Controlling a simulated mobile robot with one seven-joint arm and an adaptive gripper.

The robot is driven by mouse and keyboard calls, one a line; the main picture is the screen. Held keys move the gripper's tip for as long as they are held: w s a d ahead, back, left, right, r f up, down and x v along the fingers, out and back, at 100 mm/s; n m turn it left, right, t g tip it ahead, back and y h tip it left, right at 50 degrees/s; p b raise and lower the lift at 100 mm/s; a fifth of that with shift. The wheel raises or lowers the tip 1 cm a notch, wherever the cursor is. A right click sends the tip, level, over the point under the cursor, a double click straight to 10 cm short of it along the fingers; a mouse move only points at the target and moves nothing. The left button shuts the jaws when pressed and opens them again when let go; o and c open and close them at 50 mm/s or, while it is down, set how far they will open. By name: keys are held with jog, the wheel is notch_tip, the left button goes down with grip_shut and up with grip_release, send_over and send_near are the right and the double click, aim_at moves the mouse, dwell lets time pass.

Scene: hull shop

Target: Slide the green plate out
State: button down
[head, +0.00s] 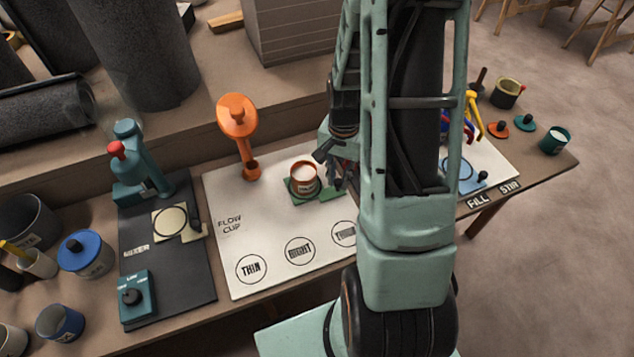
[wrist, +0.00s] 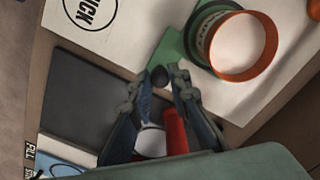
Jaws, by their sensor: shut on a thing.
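The green plate (head: 331,193) lies on the white flow-cup board, under an orange cup (head: 304,177) with a pale inside. In the wrist view, the green plate (wrist: 172,48) reaches out from beneath the orange-rimmed cup (wrist: 240,47) toward my gripper. In the head view, my gripper (head: 334,172) is just right of the cup, partly hidden by my arm.
An orange stand (head: 238,125) rises behind and left of the cup. The white board (head: 275,225) bears printed circles in front. A teal press (head: 135,175) stands left. Right of my arm are the fill/stir board (head: 490,165) and several small pots. A dark mat (wrist: 80,95) shows in the wrist view.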

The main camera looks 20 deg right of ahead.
jog(key=shift+d, duration=0.45)
jog(key=c, duration=1.8)
grip_release()
jog(key=shift+d, duration=0.1)
jog(key=shift+r, duration=0.2)
notch_tip(320, 180, up, 12)
jog(key=shift+f, duration=0.15)
